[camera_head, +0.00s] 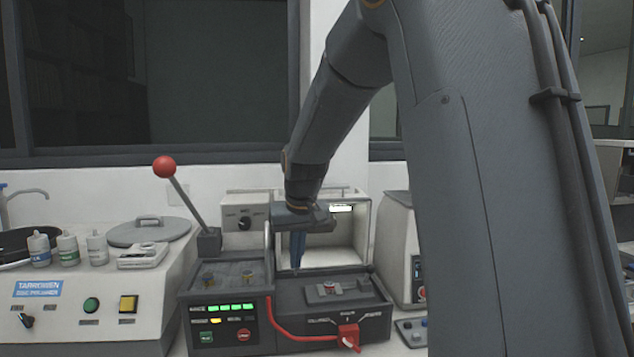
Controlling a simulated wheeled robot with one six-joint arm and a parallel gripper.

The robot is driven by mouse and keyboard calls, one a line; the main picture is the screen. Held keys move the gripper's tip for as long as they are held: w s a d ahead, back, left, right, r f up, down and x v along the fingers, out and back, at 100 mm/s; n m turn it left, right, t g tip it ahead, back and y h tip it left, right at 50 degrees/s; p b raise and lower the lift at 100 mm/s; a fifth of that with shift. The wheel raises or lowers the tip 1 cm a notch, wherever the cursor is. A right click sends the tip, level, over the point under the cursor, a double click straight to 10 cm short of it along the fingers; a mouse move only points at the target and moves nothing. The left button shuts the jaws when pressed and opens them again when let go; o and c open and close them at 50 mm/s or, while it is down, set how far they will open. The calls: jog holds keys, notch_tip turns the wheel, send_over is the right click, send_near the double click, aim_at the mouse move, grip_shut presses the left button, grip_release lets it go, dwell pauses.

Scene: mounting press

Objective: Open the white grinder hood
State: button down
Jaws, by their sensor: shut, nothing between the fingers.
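A white box-shaped housing with a lit pale interior (350,256) stands behind the dark machine in the middle; it looks like the grinder hood. Its left part is a white panel with a black knob (245,223). My gripper (296,268) points down in front of the housing, its blue fingers shut and empty. The fingertips are just above or in front of the dark deck; I cannot tell whether they touch anything. My wrist hides part of the housing's upper front. A thin upright bar shows just left of the fingers. I cannot tell how far open the hood is.
A lever with a red ball (165,167) rises at the left of the dark machine (225,345). A red handle (348,337) is at its front. A white polisher (95,310) with bottles stands left. My arm hides much of the right side.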

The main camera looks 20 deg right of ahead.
jog(key=w+d+r+m+t+h+b, duration=0.1)
jog(key=w+d+r+t, duration=0.1)
jog(key=w+d+r, duration=0.85)
jog(key=w+d+r+m+t+h+b, duration=0.1)
jog(key=w+d+r, duration=0.5)
jog(key=r, duration=0.7)
jog(key=p, duration=0.4)
send_over(320, 196)
jog(key=w, duration=0.2)
jog(key=f, duration=0.7)
jog(key=shift+d+f, duration=0.15)
jog(key=shift+d, duration=0.15)
jog(key=shift+s+a+f, duration=0.1)
jog(key=shift+s+a, duration=0.05)
jog(key=shift+s, duration=0.3)
jog(key=shift+s+a+f, duration=0.1)
jog(key=shift+s, duration=0.35)
jog(key=shift+s+a+f+p, duration=0.15)
jog(key=shift+s+f, duration=0.05)
jog(key=shift+s, duration=0.3)
jog(key=shift+s+a+f+p, duration=0.15)
jog(key=shift+s, duration=0.3)
jog(key=shift+d, duration=0.1)
